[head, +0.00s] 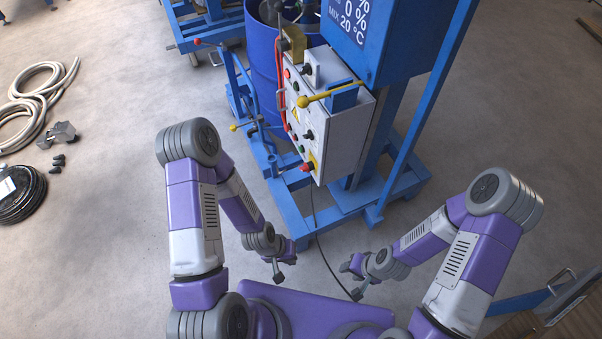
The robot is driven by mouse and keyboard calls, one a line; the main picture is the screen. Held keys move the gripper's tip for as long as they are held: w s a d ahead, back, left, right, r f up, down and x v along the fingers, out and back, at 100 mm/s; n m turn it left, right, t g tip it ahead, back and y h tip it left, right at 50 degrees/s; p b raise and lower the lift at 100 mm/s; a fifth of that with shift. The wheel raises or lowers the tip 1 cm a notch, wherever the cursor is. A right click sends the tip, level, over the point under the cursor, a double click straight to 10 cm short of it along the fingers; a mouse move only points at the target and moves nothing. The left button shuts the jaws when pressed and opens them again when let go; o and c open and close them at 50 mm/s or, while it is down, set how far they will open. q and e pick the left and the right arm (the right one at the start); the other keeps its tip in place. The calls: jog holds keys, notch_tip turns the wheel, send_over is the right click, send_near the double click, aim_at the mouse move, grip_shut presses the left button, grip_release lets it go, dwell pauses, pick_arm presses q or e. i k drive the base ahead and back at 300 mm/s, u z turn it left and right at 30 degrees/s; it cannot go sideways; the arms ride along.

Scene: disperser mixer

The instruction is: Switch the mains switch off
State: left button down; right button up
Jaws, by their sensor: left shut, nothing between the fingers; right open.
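The control box (347,137), light grey, is mounted on the blue mixer frame. Its front faces left and carries red, green and black knobs and buttons. A red knob on a yellow plate (308,166) sits at its lower corner; a black knob (308,135) is above it. No label is readable, so I cannot tell for sure which one is the mains switch or its position. My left gripper (279,275) is shut and empty, low in front of the box and apart from it. My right gripper (352,282) is open and empty, further right, also apart from the box.
A blue drum (262,50) stands behind the box. A yellow-knobbed lever (325,95) juts out across the box top. The blue base frame (300,215) lies on the floor below. A dark cable (322,245) crosses the floor between my grippers. Hoses (35,110) lie far left.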

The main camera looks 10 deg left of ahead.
aim_at(306, 167)
jog(key=k, duration=1.2)
jog(key=u, duration=0.85)
jog(key=i, duration=2.05)
jog(key=z, duration=0.35)
